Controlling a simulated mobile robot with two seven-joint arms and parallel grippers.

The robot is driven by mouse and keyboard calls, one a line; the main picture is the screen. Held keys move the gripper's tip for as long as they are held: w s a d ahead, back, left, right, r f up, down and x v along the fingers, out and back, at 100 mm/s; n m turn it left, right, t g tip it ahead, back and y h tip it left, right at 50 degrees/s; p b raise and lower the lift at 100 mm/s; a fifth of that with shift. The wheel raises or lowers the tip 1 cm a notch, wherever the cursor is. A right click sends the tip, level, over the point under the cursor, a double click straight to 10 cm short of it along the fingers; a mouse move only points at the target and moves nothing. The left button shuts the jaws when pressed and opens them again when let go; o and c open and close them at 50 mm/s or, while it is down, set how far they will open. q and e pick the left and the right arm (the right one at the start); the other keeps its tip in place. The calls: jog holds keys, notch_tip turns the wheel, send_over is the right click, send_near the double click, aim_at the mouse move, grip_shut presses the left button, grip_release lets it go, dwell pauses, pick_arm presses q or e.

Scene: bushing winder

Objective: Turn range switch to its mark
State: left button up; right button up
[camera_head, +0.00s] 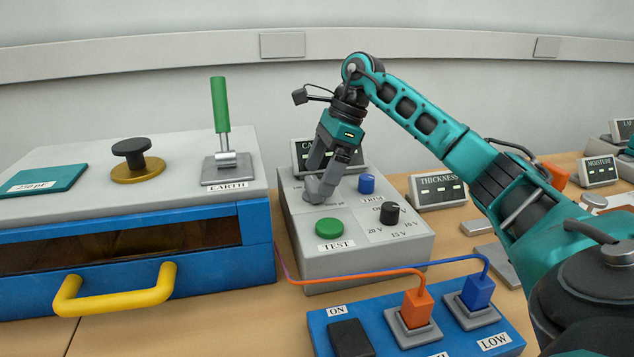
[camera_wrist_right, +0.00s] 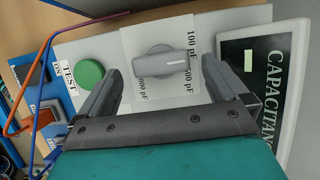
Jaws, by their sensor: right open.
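The range switch is a grey bar-handled knob (camera_wrist_right: 160,62) on a pale plate with pF labels, seen in the right wrist view. A white line on its handle points right in that view, between the "100 pF" and "500 pF" labels. A third label is partly hidden by a finger. My right gripper (camera_head: 318,188) points down over the upper left of the grey control box (camera_head: 350,262) and hides the switch in the head view. Its fingers are open on either side of the knob, with visible gaps. My left gripper is not in view.
A green TEST button (camera_head: 329,227), black voltage knob (camera_head: 389,212) and blue TRIM knob (camera_head: 366,184) share the box. The CAPACITANCE display (camera_wrist_right: 262,75) stands behind. Orange (camera_head: 417,306) and blue (camera_head: 477,291) plugs with cables sit in front; a blue cabinet (camera_head: 255,250) is left.

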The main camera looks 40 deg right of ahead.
jog(key=shift+x, duration=0.95)
jog(key=shift+a+f, duration=0.1)
jog(key=shift+f, duration=0.05)
jog(key=c, duration=1.1)
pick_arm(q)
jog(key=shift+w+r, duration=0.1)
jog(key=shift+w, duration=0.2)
pick_arm(e)
jog(key=shift+o, duration=0.2)
